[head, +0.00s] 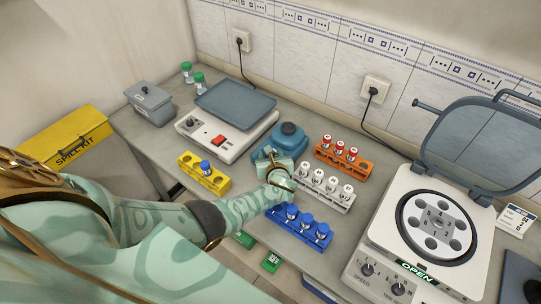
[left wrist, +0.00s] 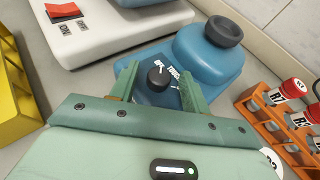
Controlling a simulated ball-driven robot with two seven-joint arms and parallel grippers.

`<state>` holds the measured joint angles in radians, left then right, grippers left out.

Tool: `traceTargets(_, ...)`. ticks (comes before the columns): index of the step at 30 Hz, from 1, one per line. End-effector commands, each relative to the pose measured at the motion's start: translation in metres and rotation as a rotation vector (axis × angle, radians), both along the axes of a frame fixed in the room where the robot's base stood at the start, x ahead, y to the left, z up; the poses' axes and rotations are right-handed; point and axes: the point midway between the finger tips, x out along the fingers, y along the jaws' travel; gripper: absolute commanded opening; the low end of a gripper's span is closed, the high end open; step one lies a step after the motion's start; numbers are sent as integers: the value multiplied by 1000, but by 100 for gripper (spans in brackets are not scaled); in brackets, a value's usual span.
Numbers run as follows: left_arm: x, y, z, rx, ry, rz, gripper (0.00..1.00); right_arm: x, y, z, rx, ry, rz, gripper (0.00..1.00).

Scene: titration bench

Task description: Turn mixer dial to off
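The blue mixer (head: 290,133) stands at the back middle of the bench, with a dark round cup on top. In the left wrist view, the mixer (left wrist: 208,55) shows a black dial (left wrist: 158,77) on its low front, with a white mark and partly covered white lettering. My left gripper (head: 268,153) is at the front of the mixer. In the left wrist view, the left gripper (left wrist: 157,72) is open, with one finger on each side of the dial and visible gaps to it. The dial cannot be made out in the head view. My right gripper is not in view.
A white stirrer-like device with a red switch (head: 218,140) stands left of the mixer. An orange rack (head: 343,162), a white vial rack (head: 325,196), a blue rack (head: 300,229) and a yellow rack (head: 204,177) stand nearby. An open centrifuge (head: 385,235) is at right.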

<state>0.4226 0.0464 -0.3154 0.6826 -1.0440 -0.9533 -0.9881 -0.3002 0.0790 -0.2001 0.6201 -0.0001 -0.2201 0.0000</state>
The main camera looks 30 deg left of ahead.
Motion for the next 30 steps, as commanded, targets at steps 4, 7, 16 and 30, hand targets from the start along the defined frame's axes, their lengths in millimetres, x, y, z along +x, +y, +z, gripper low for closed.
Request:
traceTargets(4,0,0,0,0,0,0,48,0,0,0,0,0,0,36)
traceTargets(7,0,0,0,1,1,0,48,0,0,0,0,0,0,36)
traceTargets(16,-28,-24,19,-1,2,-2,48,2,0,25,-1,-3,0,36)
traceTargets(30,-104,-92,57,-1,0,-1,48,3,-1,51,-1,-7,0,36)
